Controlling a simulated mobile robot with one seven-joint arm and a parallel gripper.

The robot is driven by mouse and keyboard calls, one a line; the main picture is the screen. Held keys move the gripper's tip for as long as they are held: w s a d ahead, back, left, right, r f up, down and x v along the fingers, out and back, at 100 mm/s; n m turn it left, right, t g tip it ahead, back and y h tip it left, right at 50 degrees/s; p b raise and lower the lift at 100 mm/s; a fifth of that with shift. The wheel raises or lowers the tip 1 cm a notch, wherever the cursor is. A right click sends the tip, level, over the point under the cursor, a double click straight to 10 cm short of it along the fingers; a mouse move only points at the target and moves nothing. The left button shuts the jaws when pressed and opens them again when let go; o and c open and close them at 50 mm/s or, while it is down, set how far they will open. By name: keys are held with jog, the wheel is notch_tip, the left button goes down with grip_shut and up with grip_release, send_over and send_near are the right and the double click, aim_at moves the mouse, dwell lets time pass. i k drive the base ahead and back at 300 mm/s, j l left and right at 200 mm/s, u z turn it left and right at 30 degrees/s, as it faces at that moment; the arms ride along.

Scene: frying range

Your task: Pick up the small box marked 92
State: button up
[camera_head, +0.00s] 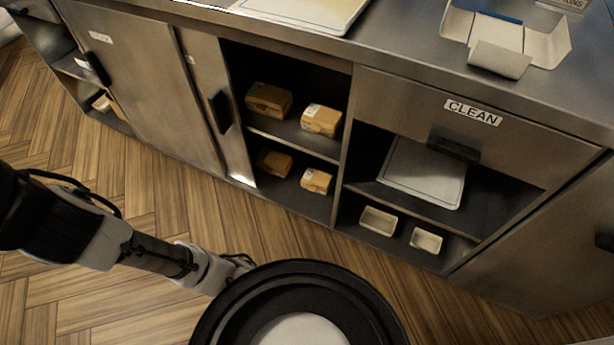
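Several small tan boxes stand in the open cabinet bay at the middle. On its upper shelf are a left box (268,99) and a right box (321,119). Below are a lower left box (275,162) and a lower right box (316,181). Marks on them are too small to read, so I cannot tell which is 92. My gripper (243,263) is low over the wooden floor, in front of the cabinet and apart from all the boxes. Its fingers are small, dark and partly hidden, and their opening is unclear.
A sliding door (215,105) borders the bay on the left. To the right, under a drawer marked CLEAN (480,125), a shelf holds a pale tray (424,172), with two small containers (378,220) (426,240) below. The floor (150,205) before the cabinet is clear.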

aim_at(329, 134)
jog(key=j+z, duration=0.1)
jog(key=z, duration=0.6)
jog(key=j+z, duration=0.2)
jog(key=z, duration=0.2)
jog(key=j+z, duration=0.35)
jog(key=k+j+z, duration=0.1)
jog(key=j+z, duration=0.25)
jog(key=j, duration=0.2)
jog(key=k+j+z, duration=0.1)
jog(key=j, duration=0.25)
jog(key=k+j+z, duration=0.1)
jog(key=j, duration=0.2)
jog(key=k+j+z, duration=0.1)
jog(key=j, duration=0.25)
jog(key=k+j, duration=0.3)
jog(key=j, duration=0.15)
jog(key=i+z, duration=0.25)
jog(key=i+j+u, duration=0.2)
jog(key=i+j, duration=0.4)
